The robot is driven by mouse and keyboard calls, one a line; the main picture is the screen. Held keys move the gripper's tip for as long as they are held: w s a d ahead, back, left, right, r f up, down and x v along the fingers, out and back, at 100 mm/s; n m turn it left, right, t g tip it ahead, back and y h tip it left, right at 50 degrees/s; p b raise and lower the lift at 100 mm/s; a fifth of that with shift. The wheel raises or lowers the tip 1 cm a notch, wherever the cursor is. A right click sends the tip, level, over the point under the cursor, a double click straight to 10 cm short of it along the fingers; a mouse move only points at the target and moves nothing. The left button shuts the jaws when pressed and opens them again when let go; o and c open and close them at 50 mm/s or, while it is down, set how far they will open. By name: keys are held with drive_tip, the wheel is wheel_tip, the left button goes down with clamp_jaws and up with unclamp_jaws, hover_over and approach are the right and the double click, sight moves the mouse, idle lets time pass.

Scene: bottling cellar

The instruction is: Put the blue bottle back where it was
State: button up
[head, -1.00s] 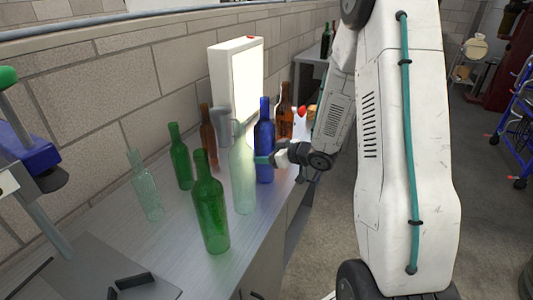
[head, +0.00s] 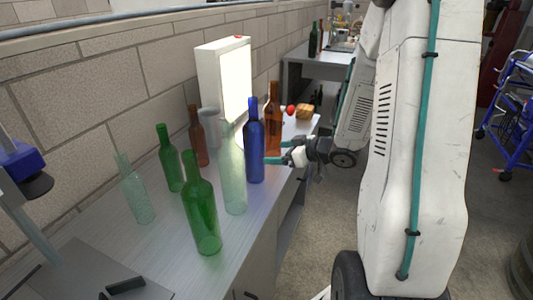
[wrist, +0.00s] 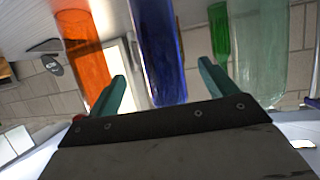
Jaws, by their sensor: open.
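The blue bottle (head: 255,148) stands upright on the metal bench, just left of my gripper in the head view. My gripper (head: 273,161) is open and empty, its teal fingertips close to the bottle's right side. In the wrist view, which appears upside down, the blue bottle (wrist: 160,45) shows ahead between the two spread fingers. The gripper body hides part of that view. I cannot tell whether a finger touches the bottle.
A pale clear bottle (head: 233,180) stands left of the blue one, and a brown bottle (head: 273,125) behind it. Green bottles (head: 201,215), another brown bottle (head: 197,137) and a lit white panel (head: 236,80) share the bench (head: 215,270). A red-topped item (head: 291,110) lies farther back.

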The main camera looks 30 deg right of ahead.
drive_tip(key=s+r+m+g+h, duration=0.4)
drive_tip(key=s+r+h, duration=0.2)
drive_tip(key=r+h, duration=0.5)
drive_tip(key=s+a+r+g+y, duration=0.2)
drive_tip(key=s+a+g, duration=0.1)
drive_tip(key=s+a, duration=0.5)
drive_tip(key=s+a+r+g+y, duration=0.2)
drive_tip(key=s+a, duration=0.6)
drive_tip(key=s, duration=0.5)
drive_tip(key=shift+s+r+m+g+y, duration=0.15)
drive_tip(key=shift+m+g+y, duration=0.35)
drive_tip(key=shift+g, duration=0.6)
drive_tip(key=shift+a, duration=0.1)
